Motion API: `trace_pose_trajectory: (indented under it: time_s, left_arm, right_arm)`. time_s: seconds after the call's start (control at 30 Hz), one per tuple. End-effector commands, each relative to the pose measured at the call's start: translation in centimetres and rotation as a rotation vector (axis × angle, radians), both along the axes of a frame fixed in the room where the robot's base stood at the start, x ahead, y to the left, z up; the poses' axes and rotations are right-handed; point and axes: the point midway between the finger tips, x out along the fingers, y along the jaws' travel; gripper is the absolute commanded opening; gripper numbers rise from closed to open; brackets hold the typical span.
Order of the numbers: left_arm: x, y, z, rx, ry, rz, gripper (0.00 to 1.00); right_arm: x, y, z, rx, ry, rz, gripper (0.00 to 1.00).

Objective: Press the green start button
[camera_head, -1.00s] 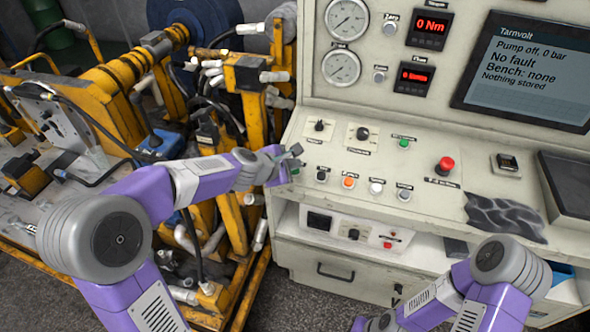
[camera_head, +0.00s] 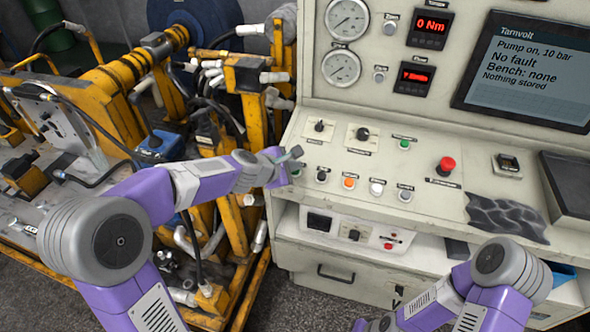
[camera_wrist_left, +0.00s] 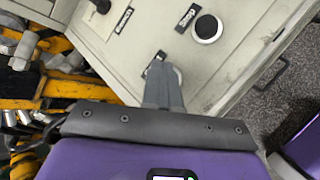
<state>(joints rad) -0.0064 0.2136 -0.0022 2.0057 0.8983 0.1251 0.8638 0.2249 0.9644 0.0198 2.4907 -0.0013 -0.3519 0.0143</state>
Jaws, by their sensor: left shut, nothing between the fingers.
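My left gripper (camera_head: 291,157) is shut and empty, at the left end of the sloped control panel (camera_head: 330,150). In the left wrist view its closed fingers (camera_wrist_left: 160,72) reach down onto a control by a small black label, with a pale rim beside the tips. A green button (camera_head: 296,173) shows just below the fingertips in the head view, partly hidden; I cannot see the exact contact. Another small green control (camera_head: 404,144) sits further right. The screen (camera_head: 530,70) reads "Pump on, 10 bar", "No fault", "Bench: none". My right gripper is out of view.
Black (camera_head: 322,176), orange (camera_head: 349,183) and white (camera_head: 376,189) buttons line the panel's front edge. A red mushroom button (camera_head: 446,165) stands further right. Yellow machinery (camera_head: 240,150) with hoses crowds the left. My right forearm is low in front of the cabinet.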

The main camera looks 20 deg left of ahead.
Motion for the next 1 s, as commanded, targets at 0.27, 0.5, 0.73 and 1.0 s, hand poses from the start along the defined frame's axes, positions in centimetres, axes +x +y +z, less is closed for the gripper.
trace_pose_trajectory:
  time_s: [0.27,0.5,0.73,1.0]
  left_arm:
    - [-0.1,0.0,0.2,0.0,0.002,0.0,0.0]
    - [-0.2,0.0,1.5,0.001,0.001,0.0,0.0]
    - [-0.3,0.0,1.5,0.001,0.001,0.0,0.0]
    - [-0.3,0.0,2.3,0.0,0.0,0.0,0.0]
  right_arm:
    - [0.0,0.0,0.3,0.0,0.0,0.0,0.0]
    - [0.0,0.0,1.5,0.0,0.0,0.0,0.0]
    - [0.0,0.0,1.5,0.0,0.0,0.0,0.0]
    - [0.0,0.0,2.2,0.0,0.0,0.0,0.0]
